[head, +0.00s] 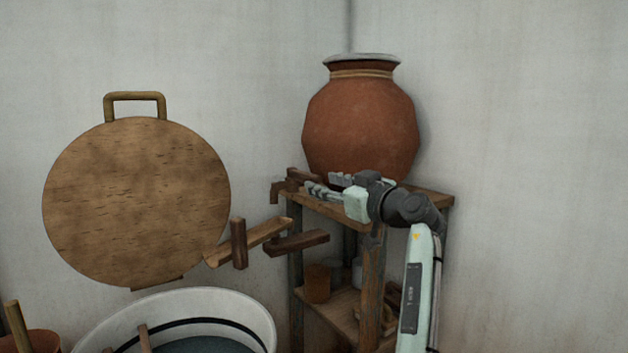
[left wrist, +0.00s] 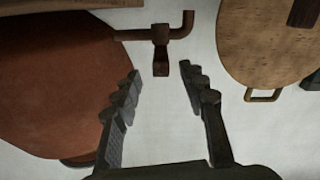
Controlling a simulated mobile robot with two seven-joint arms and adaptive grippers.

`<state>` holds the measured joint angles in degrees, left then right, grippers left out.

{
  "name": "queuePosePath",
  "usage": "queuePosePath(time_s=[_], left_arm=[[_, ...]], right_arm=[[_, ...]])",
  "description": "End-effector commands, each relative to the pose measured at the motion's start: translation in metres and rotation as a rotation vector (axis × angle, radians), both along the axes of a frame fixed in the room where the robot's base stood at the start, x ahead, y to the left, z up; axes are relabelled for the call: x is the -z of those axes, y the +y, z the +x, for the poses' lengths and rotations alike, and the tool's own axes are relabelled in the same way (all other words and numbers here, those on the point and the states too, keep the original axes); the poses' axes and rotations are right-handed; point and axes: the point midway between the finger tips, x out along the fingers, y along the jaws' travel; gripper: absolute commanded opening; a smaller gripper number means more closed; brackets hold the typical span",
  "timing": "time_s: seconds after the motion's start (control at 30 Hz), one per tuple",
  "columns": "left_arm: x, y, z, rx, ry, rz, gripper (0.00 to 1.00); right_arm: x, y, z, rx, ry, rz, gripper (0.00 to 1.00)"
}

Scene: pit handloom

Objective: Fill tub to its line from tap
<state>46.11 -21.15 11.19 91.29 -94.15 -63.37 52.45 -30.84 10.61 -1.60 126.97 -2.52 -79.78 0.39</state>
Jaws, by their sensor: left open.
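A dark brown tap (head: 279,190) juts left from the base of a big clay pot (head: 360,125). My left gripper (head: 325,187) is beside the tap at its right, in front of the pot's foot. In the left wrist view the open fingers (left wrist: 160,75) point at the tap (left wrist: 161,36), with its short handle between and just beyond the tips; I see no grip on it. The white tub (head: 262,312) stands low in front, with a dark line around its inner wall. A grey-blue surface shows inside, below the line. The tub's near part is cut off. My right gripper is out of view.
The pot stands on a wooden shelf stand (head: 433,199) with small vessels below. A wooden trough (head: 262,234) and dark wooden bars lie between tap and tub. A round wooden board (head: 135,200) is at the wall. Wooden sticks rise at the tub.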

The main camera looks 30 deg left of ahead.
Motion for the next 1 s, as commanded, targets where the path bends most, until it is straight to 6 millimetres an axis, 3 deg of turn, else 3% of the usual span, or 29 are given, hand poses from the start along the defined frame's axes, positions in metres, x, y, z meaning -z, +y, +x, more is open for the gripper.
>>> queuePosePath(time_s=[0.5, 0.83, 1.0], left_arm=[[-0.001, 0.065, 0.026, -0.002, 0.000, 0.002, 0.42], [0.000, 0.069, 0.029, 0.000, 0.001, 0.001, 0.42], [0.000, 0.069, 0.029, 0.000, 0.001, 0.002, 0.23]], right_arm=[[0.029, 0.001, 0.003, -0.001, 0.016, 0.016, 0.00], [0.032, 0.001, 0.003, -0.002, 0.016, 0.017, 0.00], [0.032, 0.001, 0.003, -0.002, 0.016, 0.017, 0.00]])
